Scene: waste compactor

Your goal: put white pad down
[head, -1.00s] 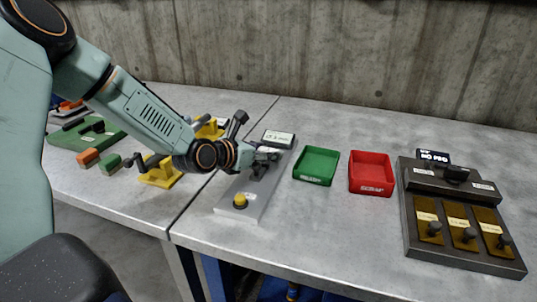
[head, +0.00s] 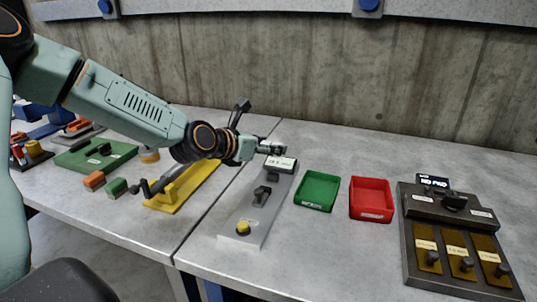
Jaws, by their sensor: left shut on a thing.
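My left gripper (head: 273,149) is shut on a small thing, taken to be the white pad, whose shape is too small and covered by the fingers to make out. The gripper is in the head view, just above and behind the white-faced display (head: 281,164) of the grey gauge fixture (head: 248,212). The fixture has a black clamp part (head: 262,194) in its middle and a yellow button (head: 243,227) at its near end. My right gripper is not in view.
A green tray (head: 318,206) and a red tray (head: 371,218) stand right of the fixture, both looking empty. A dark panel (head: 420,205) with brass plates is at the far right. Left are a yellow fixture (head: 187,191) and a green board (head: 80,160). Bare table lies behind the trays.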

